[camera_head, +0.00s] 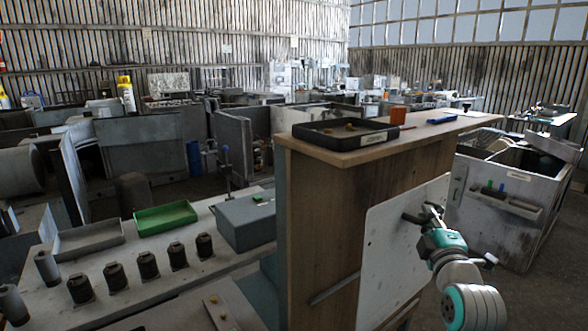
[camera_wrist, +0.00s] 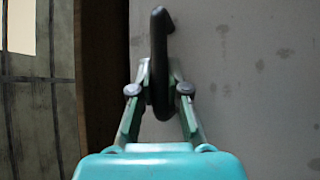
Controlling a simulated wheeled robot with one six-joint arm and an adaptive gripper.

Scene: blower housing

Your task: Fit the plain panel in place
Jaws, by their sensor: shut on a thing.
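The plain panel (camera_head: 385,262) is a flat pale grey plate in the head view, standing roughly upright against the right side of the wooden housing (camera_head: 318,215). A dark handle sticks out of its face. My gripper (camera_head: 424,215) is at that handle, on the panel's right part. In the wrist view my gripper (camera_wrist: 159,100) is shut on the black handle (camera_wrist: 159,30), with a finger on each side. The panel's speckled face (camera_wrist: 250,70) fills the right of that view. The panel's back and the housing behind it are hidden.
A black tray (camera_head: 318,139) with small yellowish parts, an orange block (camera_head: 397,116) and a blue item (camera_head: 441,117) lie on the housing's top. A grey cabinet (camera_head: 500,215) stands to the right. A bench with a green tray (camera_head: 165,217) and several dark cylinders is at left.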

